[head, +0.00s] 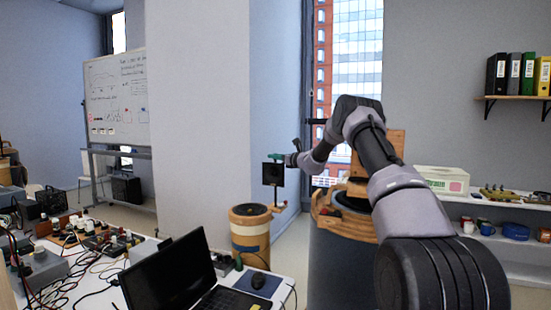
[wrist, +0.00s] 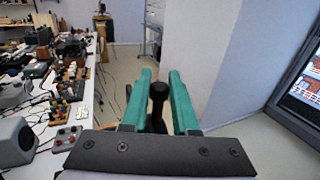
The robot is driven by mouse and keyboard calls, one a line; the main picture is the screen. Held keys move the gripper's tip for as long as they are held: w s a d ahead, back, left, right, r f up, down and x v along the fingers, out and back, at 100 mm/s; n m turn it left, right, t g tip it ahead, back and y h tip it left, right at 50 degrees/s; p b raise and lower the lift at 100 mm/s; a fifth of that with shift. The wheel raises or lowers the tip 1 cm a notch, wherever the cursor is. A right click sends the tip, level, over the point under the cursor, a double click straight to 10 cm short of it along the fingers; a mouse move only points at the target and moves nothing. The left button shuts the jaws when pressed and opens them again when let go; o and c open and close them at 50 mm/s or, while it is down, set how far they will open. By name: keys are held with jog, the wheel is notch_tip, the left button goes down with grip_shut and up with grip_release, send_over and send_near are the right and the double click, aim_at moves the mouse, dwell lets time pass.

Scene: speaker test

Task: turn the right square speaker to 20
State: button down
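A small black square speaker (head: 273,174) stands upright on a thin post in the middle of the head view. My gripper (head: 277,157) has green fingers and is at its top edge; contact cannot be told there. In the wrist view, the green fingers of my gripper (wrist: 160,80) are spread, with a black rounded knob or post (wrist: 158,92) between them. Whether they touch it is unclear. No angle scale or number can be read. A wooden structure (head: 390,145) is partly hidden behind my arm.
A wood-banded drum (head: 250,236) stands below the speaker. A white table (head: 262,276) holds an open laptop (head: 172,275) and a mouse (head: 258,281). Cables and small devices crowd the table's left part. A pale wall (wrist: 215,60) stands close on the right in the wrist view.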

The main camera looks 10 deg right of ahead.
jog(key=shift+r, duration=0.1)
jog(key=shift+a+m+t+h, duration=0.15)
jog(key=shift+m+t+h, duration=0.75)
jog(key=shift+m+h, duration=1)
jog(key=shift+h, duration=0.8)
jog(key=shift+d, duration=0.2)
jog(key=c, duration=0.7)
grip_release()
jog(key=shift+s, duration=0.1)
